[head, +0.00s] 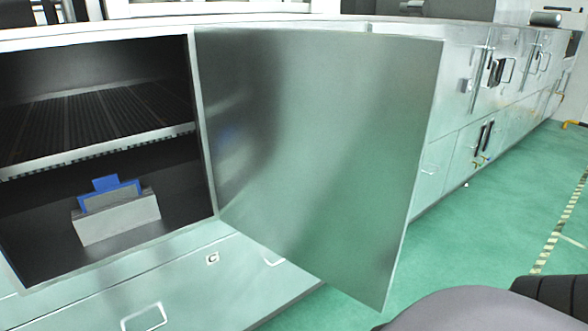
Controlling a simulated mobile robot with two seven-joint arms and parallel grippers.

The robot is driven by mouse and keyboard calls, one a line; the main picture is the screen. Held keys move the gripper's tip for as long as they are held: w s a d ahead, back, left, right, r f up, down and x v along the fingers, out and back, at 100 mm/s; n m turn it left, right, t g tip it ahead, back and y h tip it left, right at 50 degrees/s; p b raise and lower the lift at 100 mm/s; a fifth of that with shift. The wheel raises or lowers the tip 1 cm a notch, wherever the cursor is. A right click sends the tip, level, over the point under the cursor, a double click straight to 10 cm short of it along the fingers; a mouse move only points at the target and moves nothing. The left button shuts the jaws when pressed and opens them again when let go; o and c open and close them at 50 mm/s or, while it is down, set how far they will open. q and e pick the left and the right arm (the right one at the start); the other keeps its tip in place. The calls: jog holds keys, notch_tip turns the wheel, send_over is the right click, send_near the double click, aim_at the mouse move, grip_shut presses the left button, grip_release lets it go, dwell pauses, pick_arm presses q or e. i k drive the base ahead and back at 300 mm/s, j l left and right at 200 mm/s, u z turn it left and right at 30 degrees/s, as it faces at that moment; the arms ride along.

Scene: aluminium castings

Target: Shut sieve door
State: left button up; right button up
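The sieve door (320,160) is a flat brushed-metal panel standing open. It is hinged along the right edge of the opening and swings out toward me and to the right. The cabinet opening (120,195) at the left is uncovered. Inside are a dark slatted rack (100,110) with a light front edge and a grey block (118,218) with a blue part (108,187) on top. Neither of my grippers shows clearly in the head view. The door hides part of the cabinet front behind it.
The long metal cabinet row (480,110) runs back to the right, with handles and latches on its doors. Green floor (490,215) is free to the right of the open door, with a striped line (560,220) on it. A lower panel has a handle (145,317).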

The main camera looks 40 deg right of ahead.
aim_at(317, 138)
jog(key=k+l+u, duration=0.2)
jog(key=k+l, duration=0.25)
jog(key=k, duration=0.15)
jog(key=k+l+u, duration=0.1)
jog(key=l, duration=0.25)
jog(key=k+l+u, duration=0.1)
jog(key=l, duration=0.25)
jog(key=k+l, duration=0.1)
jog(key=l, duration=0.25)
jog(key=k+l+u, duration=0.15)
jog(key=l, duration=0.25)
jog(key=i+l+u, duration=0.15)
jog(key=l, duration=0.6)
jog(key=i+l, duration=0.1)
jog(key=l, duration=0.65)
jog(key=i+u, duration=0.05)
